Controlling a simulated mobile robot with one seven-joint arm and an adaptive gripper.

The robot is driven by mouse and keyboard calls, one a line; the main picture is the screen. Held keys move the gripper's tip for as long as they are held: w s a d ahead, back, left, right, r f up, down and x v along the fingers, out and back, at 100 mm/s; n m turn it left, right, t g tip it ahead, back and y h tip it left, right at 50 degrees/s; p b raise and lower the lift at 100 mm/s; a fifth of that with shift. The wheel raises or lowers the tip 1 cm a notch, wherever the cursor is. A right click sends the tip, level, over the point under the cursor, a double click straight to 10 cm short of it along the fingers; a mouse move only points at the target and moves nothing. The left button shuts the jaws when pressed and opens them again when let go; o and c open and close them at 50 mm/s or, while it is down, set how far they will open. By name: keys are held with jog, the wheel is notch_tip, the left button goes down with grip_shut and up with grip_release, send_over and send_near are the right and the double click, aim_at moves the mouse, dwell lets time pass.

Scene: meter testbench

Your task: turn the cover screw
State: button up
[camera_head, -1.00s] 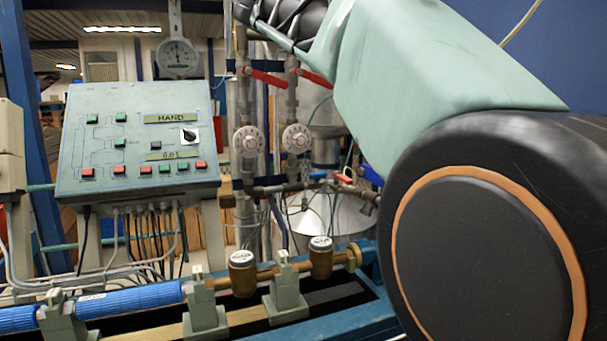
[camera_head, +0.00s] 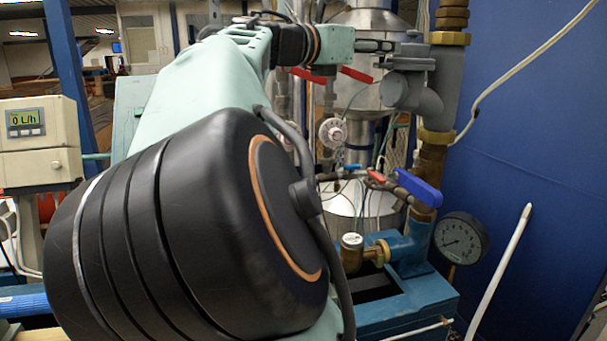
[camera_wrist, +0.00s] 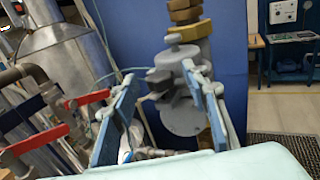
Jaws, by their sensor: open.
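A grey pipe fitting (camera_head: 415,88) with a round end and small lugs sits on a vertical pipe at the upper right of the head view. In the wrist view the grey fitting (camera_wrist: 182,112) shows between my two finger pads, below brass nuts. I cannot tell which part of it is the cover screw. My gripper (camera_head: 378,46) points right at the fitting's upper left side in the head view. In the wrist view my gripper (camera_wrist: 165,75) is open, with blue pads left and right. No grip on the fitting shows; contact is unclear.
A blue lever handle (camera_head: 418,190) and a pressure gauge (camera_head: 461,238) are below the fitting. Red valve levers (camera_wrist: 87,98) stand left of my gripper in the wrist view. A blue wall (camera_head: 540,130) is at the right. My arm hides much of the bench.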

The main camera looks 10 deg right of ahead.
jog(key=shift+w+r+m+g+p, duration=0.1)
jog(key=shift+r+m+g+p, duration=0.2)
jog(key=shift+g+p, duration=0.35)
